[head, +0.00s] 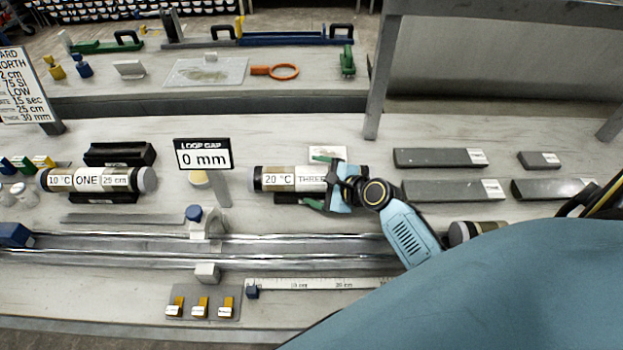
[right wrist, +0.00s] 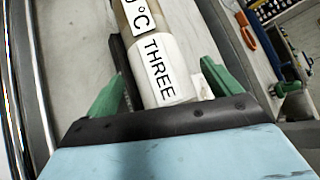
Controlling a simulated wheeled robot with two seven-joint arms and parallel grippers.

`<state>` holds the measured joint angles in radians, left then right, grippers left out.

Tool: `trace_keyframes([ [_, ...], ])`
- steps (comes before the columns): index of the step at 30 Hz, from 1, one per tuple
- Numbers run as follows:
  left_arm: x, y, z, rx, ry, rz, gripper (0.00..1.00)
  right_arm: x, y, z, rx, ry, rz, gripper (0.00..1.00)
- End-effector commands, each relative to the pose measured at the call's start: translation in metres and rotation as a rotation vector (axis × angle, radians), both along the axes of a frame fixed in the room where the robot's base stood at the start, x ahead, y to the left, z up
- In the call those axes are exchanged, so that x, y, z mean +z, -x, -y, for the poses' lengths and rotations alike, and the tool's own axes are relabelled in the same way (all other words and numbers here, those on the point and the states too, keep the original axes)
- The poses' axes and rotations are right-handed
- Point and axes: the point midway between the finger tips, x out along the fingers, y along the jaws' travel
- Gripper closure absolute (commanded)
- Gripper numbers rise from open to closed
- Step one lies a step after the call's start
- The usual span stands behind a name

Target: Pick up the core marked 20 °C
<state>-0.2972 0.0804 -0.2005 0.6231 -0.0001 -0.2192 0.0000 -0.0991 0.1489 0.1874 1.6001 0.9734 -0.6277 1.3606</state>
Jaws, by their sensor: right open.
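The core marked 20 °C (head: 276,179) lies on a dark cradle (head: 288,198) in the middle of the bench in the head view, with its label THREE partly covered by my right gripper. My right gripper (head: 321,181) is over the core's right part, with its green fingers on either side of it. In the right wrist view the core (right wrist: 158,60) runs between the open green fingers, with gaps on both sides. The fingers do not appear to press on it. My left gripper is not in view.
The core marked 10 °C (head: 86,180) rests at the left. A loop gap sign (head: 203,154) reading 0 mm stands left of the core. Metal rails (head: 130,243) run in front. Grey bars (head: 440,157) lie at the right, and another core (head: 461,232) is partly hidden by my arm.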

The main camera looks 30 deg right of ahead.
Motion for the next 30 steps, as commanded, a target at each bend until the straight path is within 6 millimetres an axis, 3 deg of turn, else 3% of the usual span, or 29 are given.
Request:
trace_keyframes([
  [5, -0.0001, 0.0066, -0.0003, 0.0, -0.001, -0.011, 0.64, 0.0004, 0.0001, -0.0001, 0.0, 0.0, 0.0, 0.12],
  [25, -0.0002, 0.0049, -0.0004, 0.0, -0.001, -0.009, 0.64, 0.0004, 0.0005, 0.0001, 0.0, 0.001, 0.0, 1.0],
  [30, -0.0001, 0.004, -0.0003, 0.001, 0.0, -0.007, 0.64, 0.0053, -0.0024, 0.0008, -0.002, 0.001, 0.012, 1.0],
])
